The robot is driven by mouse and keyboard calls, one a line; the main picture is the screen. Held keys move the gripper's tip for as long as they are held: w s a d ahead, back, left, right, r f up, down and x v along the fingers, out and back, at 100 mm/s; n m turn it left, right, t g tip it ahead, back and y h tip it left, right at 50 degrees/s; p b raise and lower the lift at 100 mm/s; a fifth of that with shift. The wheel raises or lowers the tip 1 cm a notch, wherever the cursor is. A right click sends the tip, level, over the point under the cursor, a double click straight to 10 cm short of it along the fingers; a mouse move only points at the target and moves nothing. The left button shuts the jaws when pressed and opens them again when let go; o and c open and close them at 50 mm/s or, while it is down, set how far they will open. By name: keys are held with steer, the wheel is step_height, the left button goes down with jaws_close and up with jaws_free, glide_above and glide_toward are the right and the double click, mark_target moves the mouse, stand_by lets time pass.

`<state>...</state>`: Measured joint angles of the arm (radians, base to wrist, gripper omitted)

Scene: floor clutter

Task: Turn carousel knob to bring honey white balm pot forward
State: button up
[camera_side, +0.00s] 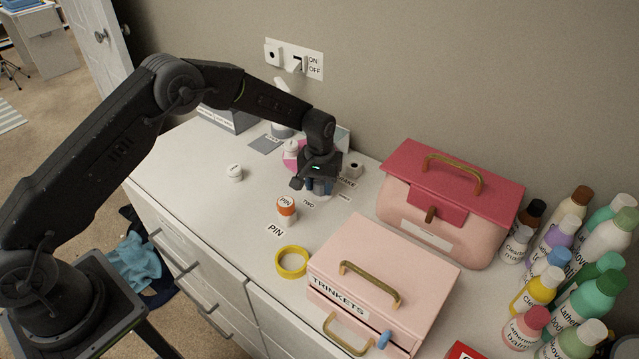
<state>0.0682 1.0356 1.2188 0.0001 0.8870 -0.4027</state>
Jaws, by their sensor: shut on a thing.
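My gripper (317,187) points down over the carousel at the back middle of the white dresser top. It is shut on the carousel knob, which the gripper hides. Small printed labels, one reading TWO (308,203), lie around the carousel's near side. A small white pot (291,147) stands behind and left of my gripper. Another white pot (235,172) stands apart on the dresser, farther left. I cannot tell which pot is the honey white balm pot.
An orange and white PIN pot (286,208) and a yellow ring (292,262) stand in front. A pink TRINKETS box (384,265), a pink and red case (445,205) and several bottles (560,270) fill the right. A wall switch plate (294,59) is behind. The dresser's left front is clear.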

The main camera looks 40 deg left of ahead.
mark_target(321, 182)
steer(key=n, duration=0.5)
steer(key=shift+d+n, duration=0.15)
steer(key=shift+n, duration=0.15)
steer(key=n, duration=0.5)
steer(key=shift+w, duration=0.15)
steer(key=shift+n, duration=0.3)
steer(key=o, duration=0.9)
steer(key=shift+o, duration=0.2)
step_height(321, 182, up, 14)
